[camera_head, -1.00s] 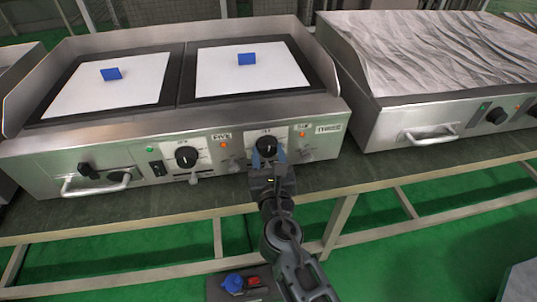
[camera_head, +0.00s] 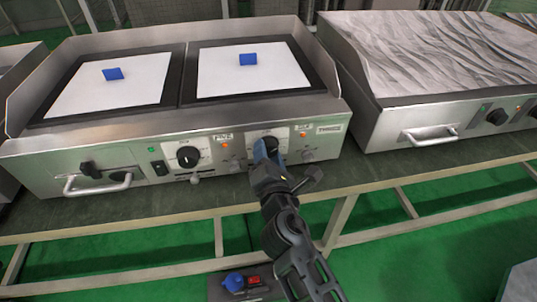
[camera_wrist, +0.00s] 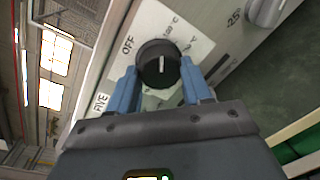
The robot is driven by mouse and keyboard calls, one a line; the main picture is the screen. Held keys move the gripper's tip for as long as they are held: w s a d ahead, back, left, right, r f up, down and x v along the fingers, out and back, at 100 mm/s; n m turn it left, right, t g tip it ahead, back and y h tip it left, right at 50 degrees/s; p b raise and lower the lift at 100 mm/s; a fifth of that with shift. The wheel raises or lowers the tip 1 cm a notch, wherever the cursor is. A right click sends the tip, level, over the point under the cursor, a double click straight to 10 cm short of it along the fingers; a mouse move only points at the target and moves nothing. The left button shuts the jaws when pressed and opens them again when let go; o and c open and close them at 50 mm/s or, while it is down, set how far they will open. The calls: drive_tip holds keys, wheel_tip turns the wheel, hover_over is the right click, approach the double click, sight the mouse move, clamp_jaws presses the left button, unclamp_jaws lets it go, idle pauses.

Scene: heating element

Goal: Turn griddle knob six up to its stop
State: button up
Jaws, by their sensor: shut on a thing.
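The griddle knob (camera_head: 271,146) at the right of the left griddle's front panel is round and black; my gripper partly hides it in the head view. In the wrist view the knob (camera_wrist: 158,63) shows a white mark that stands upright in the picture, with the word OFF to its upper left. My gripper (camera_wrist: 160,84) has one blue finger on each side of the knob and is shut on it. A FIVE label (camera_wrist: 100,103) lies left of the knob in the wrist view. A small label (camera_head: 303,121) sits above right of the knob in the head view.
Another black knob (camera_head: 188,156) is to the left on the same panel. A small grey knob (camera_wrist: 268,10) is close by at the upper right in the wrist view. A handle (camera_head: 97,184) juts from the panel's left end. A second griddle (camera_head: 420,70) stands to the right.

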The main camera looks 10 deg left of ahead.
drive_tip(key=m, duration=0.4)
drive_tip(key=shift+y, duration=0.3)
drive_tip(key=m, duration=0.2)
drive_tip(key=m+b, duration=0.1)
drive_tip(key=shift+d+r+m+g+y, duration=0.1)
drive_tip(key=shift+d+m+g+y, duration=0.05)
drive_tip(key=shift+m+g+y, duration=0.2)
drive_tip(key=m+b, duration=0.1)
drive_tip(key=m, duration=0.2)
drive_tip(key=shift+m, duration=0.25)
drive_tip(key=m+y+b, duration=0.1)
drive_tip(key=m, duration=0.3)
drive_tip(key=shift+d+b, duration=0.1)
drive_tip(key=shift+b, duration=0.3)
drive_tip(key=m+b, duration=0.2)
drive_tip(key=m, duration=0.2)
drive_tip(key=shift+w+b, duration=0.1)
drive_tip(key=shift+b, duration=0.3)
drive_tip(key=m+b, duration=0.1)
drive_tip(key=m, duration=0.1)
drive_tip(key=m+b, duration=0.2)
drive_tip(key=shift+d+f, duration=0.15)
drive_tip(key=shift+f, duration=0.05)
drive_tip(key=m+t+b, duration=0.1)
drive_tip(key=m+b, duration=0.2)
drive_tip(key=m, duration=0.1)
drive_tip(key=shift+y, duration=0.25)
drive_tip(key=shift+m+b, duration=0.75)
drive_tip(key=shift+m, duration=0.35)
drive_tip(key=shift+r, duration=0.15)
